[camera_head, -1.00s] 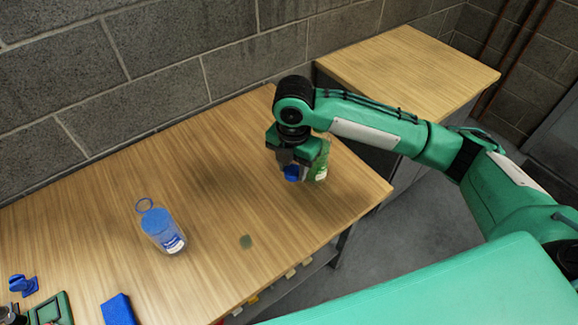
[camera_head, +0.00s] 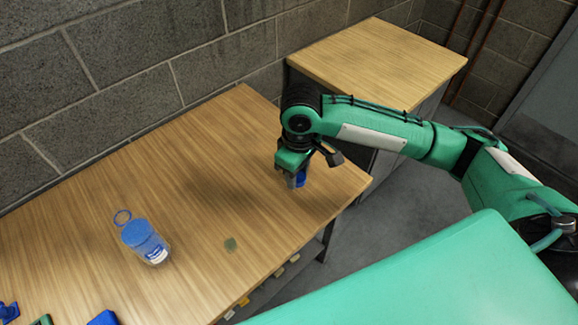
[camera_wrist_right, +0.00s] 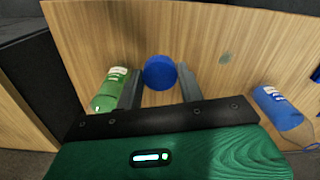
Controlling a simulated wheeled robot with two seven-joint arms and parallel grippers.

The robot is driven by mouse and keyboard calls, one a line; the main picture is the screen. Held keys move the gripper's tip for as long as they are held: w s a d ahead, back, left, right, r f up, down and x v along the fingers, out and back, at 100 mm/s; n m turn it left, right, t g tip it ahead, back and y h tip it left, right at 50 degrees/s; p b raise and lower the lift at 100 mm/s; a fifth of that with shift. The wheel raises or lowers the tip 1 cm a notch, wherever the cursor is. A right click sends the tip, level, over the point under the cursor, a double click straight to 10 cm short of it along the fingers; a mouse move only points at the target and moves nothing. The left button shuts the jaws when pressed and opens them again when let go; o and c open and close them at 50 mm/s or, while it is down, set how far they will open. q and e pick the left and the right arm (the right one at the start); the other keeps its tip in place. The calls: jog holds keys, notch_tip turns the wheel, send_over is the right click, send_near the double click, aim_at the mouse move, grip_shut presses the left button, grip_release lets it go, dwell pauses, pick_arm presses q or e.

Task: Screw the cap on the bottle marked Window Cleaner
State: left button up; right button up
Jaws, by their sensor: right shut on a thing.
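My right gripper (camera_head: 294,178) is above the right part of the table, shut on a blue cap (camera_head: 301,177). In the right wrist view the cap (camera_wrist_right: 159,72) sits between the two fingers. A green bottle with a pale label (camera_wrist_right: 108,92) is left of the fingers in that view; it is hidden in the head view. The label words are too small to read. My left gripper is out of view.
A small dark green patch (camera_head: 230,245) lies on the wooden table (camera_head: 140,180). Blue and green objects are cut off at the lower left. A block wall runs behind, and a second wooden-topped cabinet (camera_head: 375,60) stands right. The table's middle is clear.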

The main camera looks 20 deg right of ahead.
jog(key=m, duration=0.2)
jog(key=s+d+m, duration=0.1)
jog(key=m, duration=0.3)
jog(key=shift+s+d+f+m, duration=0.1)
jog(key=shift+s+d+m, duration=0.05)
jog(key=shift+d+m, duration=0.15)
